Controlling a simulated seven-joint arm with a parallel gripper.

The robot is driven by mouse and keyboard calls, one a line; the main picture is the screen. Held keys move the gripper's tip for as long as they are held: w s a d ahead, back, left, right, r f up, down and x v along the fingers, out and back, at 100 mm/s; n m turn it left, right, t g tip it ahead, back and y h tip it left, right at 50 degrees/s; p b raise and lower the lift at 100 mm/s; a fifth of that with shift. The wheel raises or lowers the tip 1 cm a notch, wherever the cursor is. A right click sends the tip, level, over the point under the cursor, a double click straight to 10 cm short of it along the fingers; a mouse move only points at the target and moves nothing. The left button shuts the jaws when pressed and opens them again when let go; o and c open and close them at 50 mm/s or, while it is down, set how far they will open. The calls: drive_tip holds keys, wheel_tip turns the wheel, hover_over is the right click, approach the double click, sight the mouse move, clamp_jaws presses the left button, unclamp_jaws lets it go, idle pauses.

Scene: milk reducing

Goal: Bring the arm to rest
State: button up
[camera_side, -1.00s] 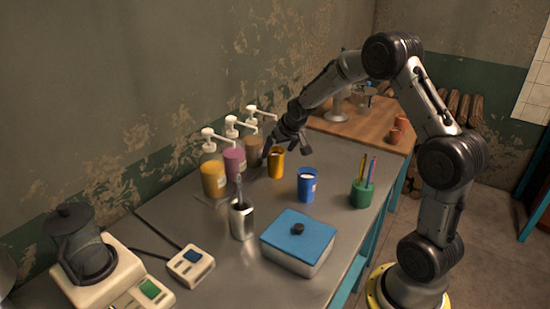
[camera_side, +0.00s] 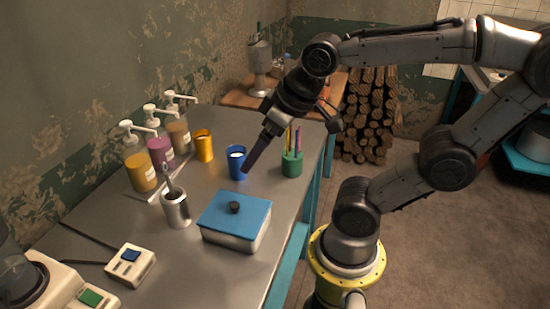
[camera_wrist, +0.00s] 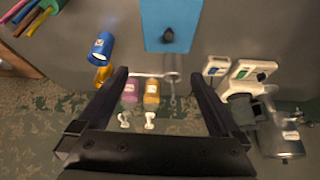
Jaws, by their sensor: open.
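My gripper (camera_side: 252,162) hangs over the metal table, tilted down toward its left. In the side view its fingers overlap and look like one dark bar, with the tips by the blue cup (camera_side: 237,166). In the wrist view the two fingers of my gripper (camera_wrist: 157,75) stand wide apart with nothing held between them. Pump bottles, yellow (camera_side: 141,172), pink (camera_side: 161,152) and brown (camera_side: 179,136), show beyond it. My arm reaches in from the right, bent at the elbow.
A blue-lidded box (camera_side: 234,220), a metal container (camera_side: 176,209), an orange cup (camera_side: 203,146) and a green pencil holder (camera_side: 292,164) stand on the table (camera_side: 110,220). A scale (camera_side: 130,263) is at front left. Stacked logs (camera_side: 368,120) lie behind. The floor at right is clear.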

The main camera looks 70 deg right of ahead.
drive_tip(key=shift+n, duration=0.4)
drive_tip(key=s, duration=0.2)
drive_tip(key=s+a+f, duration=0.1)
drive_tip(key=shift+s+a, duration=0.1)
drive_tip(key=shift+s, duration=0.3)
